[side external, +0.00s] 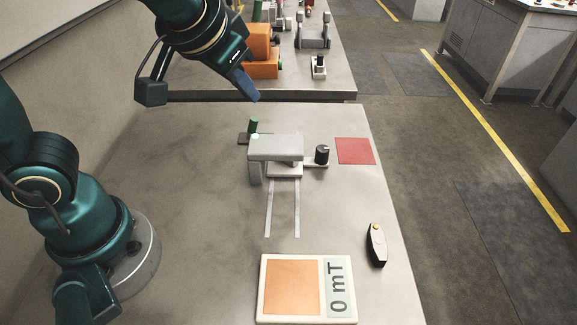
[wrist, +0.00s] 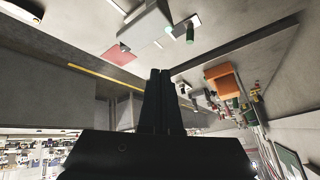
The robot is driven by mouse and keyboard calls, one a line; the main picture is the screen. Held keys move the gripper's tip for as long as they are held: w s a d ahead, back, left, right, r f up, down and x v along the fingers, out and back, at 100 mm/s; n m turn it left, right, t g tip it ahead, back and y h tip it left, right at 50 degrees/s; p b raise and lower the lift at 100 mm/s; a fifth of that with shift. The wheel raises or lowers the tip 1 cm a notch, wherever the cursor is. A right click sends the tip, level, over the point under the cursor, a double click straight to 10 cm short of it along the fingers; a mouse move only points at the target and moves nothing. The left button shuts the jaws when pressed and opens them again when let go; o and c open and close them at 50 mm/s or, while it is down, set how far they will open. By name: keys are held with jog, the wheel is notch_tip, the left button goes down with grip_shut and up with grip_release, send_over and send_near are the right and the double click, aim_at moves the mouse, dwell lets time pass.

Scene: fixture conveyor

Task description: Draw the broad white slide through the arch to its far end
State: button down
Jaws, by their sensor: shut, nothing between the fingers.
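The grey-white arch (side external: 275,147) stands on the bench, and it also shows upside down in the wrist view (wrist: 140,34). The broad white slide (side external: 285,171) lies under the arch, its near edge showing; the rest is hidden by the arch's top. Two pale rails (side external: 268,212) run from it toward the camera. A black knob (side external: 322,154) stands on a light plate at the slide's right. My gripper (side external: 254,96) is in the air above the bench's far edge, beyond the arch, apart from the slide. Its fingers (wrist: 160,74) are together and empty.
A green cylinder (side external: 253,126) on a dark base stands behind the arch. A red square (side external: 355,151) lies to the right. A pad reading "0 mT" (side external: 338,290) and a black handheld device (side external: 377,245) lie nearer. An orange block (side external: 259,68) stands on the bench behind. The bench's left is clear.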

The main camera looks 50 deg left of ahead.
jog(key=w+d+f+m, duration=0.2)
jog(key=d+f+m, duration=0.15)
jog(key=d, duration=0.25)
jog(key=w+d+f+m, duration=0.2)
jog(key=d+f, duration=0.3)
jog(key=d, duration=0.1)
jog(key=x, duration=0.9)
jog(key=shift+w+d, duration=0.1)
jog(key=shift+d, duration=0.1)
jog(key=w+a, duration=0.1)
jog(key=a, duration=0.1)
jog(key=shift+w+a+f, duration=0.2)
jog(key=shift+w+a, duration=0.15)
jog(key=shift+w, duration=0.05)
jog(key=shift+w+a, duration=0.25)
jog(key=shift+a, duration=0.15)
